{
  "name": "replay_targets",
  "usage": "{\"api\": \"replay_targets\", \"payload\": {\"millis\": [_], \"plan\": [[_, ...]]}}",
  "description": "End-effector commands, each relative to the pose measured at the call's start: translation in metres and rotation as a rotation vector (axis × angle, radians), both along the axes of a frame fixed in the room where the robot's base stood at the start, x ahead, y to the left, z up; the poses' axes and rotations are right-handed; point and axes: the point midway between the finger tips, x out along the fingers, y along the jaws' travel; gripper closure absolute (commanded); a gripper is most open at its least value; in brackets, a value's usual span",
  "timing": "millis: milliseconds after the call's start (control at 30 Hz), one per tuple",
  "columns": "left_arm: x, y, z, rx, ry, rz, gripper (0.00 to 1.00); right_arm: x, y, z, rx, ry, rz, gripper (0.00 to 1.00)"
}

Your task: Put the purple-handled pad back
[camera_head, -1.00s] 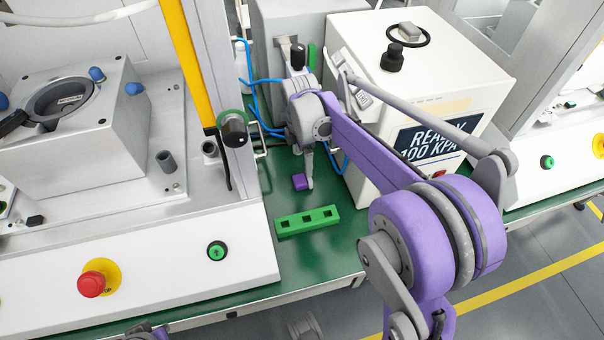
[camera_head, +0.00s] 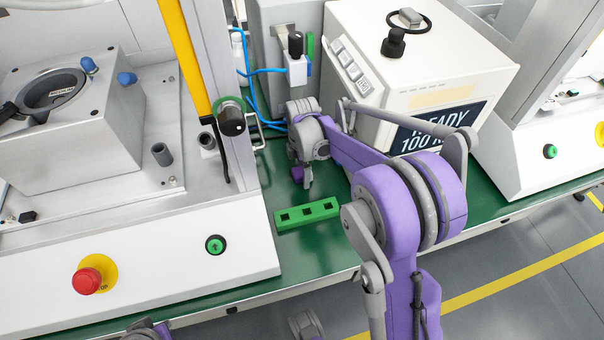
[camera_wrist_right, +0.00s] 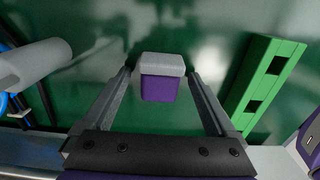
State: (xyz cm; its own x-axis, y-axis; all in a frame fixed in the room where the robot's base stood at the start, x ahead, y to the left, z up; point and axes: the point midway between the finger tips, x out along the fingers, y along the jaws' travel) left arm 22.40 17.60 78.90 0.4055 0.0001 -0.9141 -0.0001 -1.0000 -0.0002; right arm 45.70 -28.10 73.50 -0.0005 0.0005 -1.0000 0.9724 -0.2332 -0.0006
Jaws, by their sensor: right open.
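The purple-handled pad (camera_wrist_right: 160,87) shows in the right wrist view as a purple block with a grey part, over the green table top. In the head view, its purple part (camera_head: 297,173) is partly hidden by my right gripper. My right gripper (camera_head: 307,182) points down at it. In the right wrist view, the open fingers of this gripper (camera_wrist_right: 160,72) lie on either side of the pad, with narrow gaps visible. A green block with square holes (camera_head: 306,214) lies nearer the table's front edge. It is also at the right of the wrist view (camera_wrist_right: 266,80). My left gripper is not in view.
The white box with a display (camera_head: 425,75) stands behind my right arm. A grey machine with a red button (camera_head: 87,281) fills the left. Blue hoses (camera_head: 250,95) and a grey post with a black knob (camera_head: 232,120) stand close left of the gripper. Green table shows around the block.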

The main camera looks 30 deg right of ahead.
Motion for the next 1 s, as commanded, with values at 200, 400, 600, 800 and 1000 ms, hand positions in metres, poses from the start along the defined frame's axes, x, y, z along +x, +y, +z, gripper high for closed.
{"api": "replay_targets", "payload": {"millis": [200,400,600,800,1000], "plan": [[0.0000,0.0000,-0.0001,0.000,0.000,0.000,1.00,-0.0001,0.0001,-0.0020,0.000,0.000,0.000,0.07],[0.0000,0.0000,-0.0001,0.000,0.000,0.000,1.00,-0.0001,0.0001,-0.0018,0.000,0.000,0.000,0.36],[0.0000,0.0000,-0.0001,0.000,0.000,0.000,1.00,-0.0001,0.0001,-0.0018,0.000,0.000,0.000,0.72],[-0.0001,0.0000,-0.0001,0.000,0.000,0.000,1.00,-0.0001,0.0001,-0.0017,0.000,0.000,0.000,1.00],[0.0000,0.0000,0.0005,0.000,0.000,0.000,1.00,-0.0001,0.0001,0.0008,0.000,0.000,0.000,1.00]]}}
